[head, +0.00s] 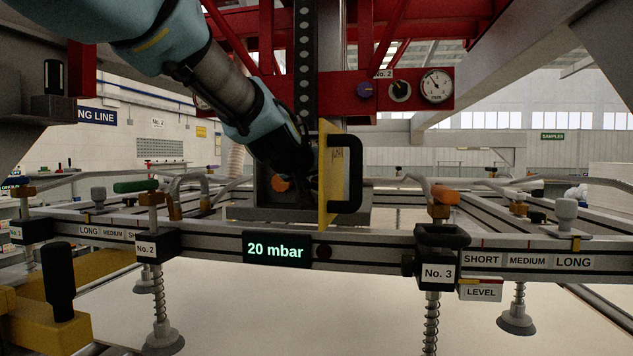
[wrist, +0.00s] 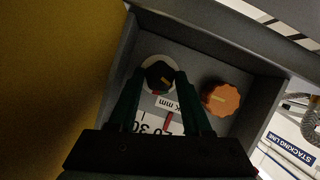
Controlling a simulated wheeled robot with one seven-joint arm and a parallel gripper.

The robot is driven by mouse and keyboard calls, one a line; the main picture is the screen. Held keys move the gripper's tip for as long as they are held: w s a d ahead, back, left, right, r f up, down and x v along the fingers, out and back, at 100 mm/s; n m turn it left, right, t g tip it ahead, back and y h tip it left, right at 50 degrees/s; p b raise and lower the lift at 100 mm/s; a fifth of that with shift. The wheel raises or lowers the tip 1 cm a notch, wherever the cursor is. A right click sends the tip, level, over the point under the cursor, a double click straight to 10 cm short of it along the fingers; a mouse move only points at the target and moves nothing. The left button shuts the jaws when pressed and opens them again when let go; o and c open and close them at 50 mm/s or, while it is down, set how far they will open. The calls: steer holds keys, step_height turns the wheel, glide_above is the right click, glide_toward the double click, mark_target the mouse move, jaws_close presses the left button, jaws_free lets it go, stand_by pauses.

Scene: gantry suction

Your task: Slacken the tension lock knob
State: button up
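In the wrist view, an orange lobed knob (wrist: 220,99) with a pale bar across it sits in a grey recessed box (wrist: 258,112). No label on either names the tension lock. My gripper (wrist: 160,80) has its dark green fingers apart, with the tips on either side of the black knob; contact is unclear. The orange knob is outside the fingers. In the head view, the orange knob (head: 281,183) shows left of my gripper, whose fingertips are hard to make out.
A yellow panel (head: 327,198) with a black handle (head: 351,174) stands beside the box, close to my gripper. Below runs the rail with a "20 mbar" display (head: 277,249). A red gauge panel (head: 418,92) is above. A scale (wrist: 160,122) lies between my fingers.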

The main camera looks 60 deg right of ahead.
jaws_close()
steer(key=shift+f+b, duration=0.15)
steer(key=shift+b, duration=0.25)
steer(key=b, duration=0.2)
steer(key=n+b, duration=0.1)
steer(key=b, duration=0.2)
steer(key=shift+w+f+n+g, duration=0.2)
steer(key=shift+f+n+g, duration=0.1)
steer(key=shift+g, duration=0.1)
steer(key=n+g+h+b, duration=0.1)
steer(key=b, duration=0.4)
steer(key=shift+a+n+b, duration=0.1)
steer(key=shift+n+b, duration=0.3)
steer(key=n+b, duration=0.1)
steer(key=b, duration=0.1)
steer(key=shift+r+g+h+b, duration=0.25)
steer(key=shift+g+h+b, duration=0.15)
steer(key=shift+r, duration=0.1)
steer(key=shift+o, duration=1.6)
jaws_free()
